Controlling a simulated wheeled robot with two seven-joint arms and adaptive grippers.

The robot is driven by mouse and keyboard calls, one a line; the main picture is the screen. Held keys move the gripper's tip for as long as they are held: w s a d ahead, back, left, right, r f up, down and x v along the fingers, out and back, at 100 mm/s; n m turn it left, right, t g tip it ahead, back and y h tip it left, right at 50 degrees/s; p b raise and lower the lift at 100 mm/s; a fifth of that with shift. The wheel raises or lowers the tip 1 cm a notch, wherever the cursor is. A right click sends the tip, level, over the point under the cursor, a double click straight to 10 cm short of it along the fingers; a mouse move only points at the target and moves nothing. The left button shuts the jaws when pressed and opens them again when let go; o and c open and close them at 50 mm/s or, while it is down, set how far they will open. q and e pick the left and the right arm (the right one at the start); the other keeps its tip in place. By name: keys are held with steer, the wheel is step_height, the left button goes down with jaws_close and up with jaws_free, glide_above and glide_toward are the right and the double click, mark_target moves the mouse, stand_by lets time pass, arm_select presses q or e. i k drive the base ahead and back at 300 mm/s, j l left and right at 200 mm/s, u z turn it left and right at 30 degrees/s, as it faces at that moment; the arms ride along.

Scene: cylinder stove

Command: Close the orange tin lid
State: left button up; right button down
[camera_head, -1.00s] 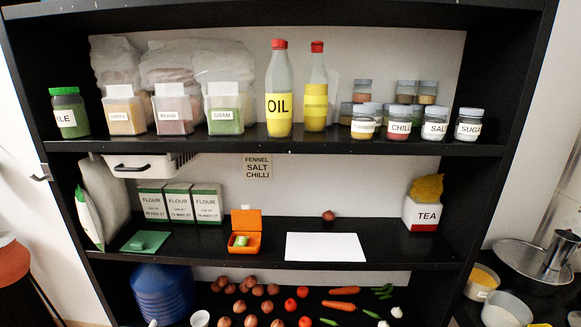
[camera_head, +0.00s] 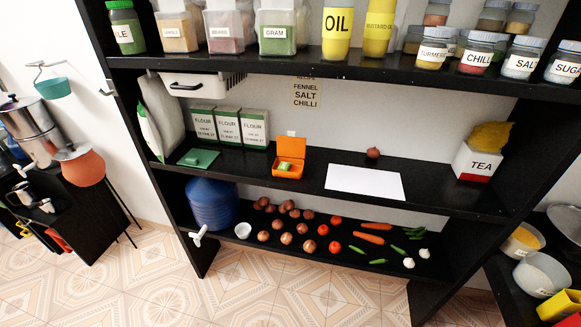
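The orange tin (camera_head: 288,169) stands on the middle shelf, in the centre of the head view. Its orange lid (camera_head: 291,146) is open and stands upright at the back of the tin. A small green and white item (camera_head: 285,167) lies inside the tin. Neither of my grippers shows in the head view.
A white sheet (camera_head: 364,182) lies right of the tin, with an onion (camera_head: 373,153) behind it. Flour boxes (camera_head: 228,126) and a flat green object (camera_head: 199,158) are to the left. A tea box (camera_head: 478,163) stands far right. The upper shelf (camera_head: 330,70) overhangs, holding jars and bottles.

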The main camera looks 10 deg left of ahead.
mark_target(289, 145)
steer(key=l+u, duration=0.35)
steer(key=k+l+u, duration=0.1)
steer(key=u, duration=0.25)
steer(key=k+l+u, duration=0.1)
steer(key=l+u, duration=0.25)
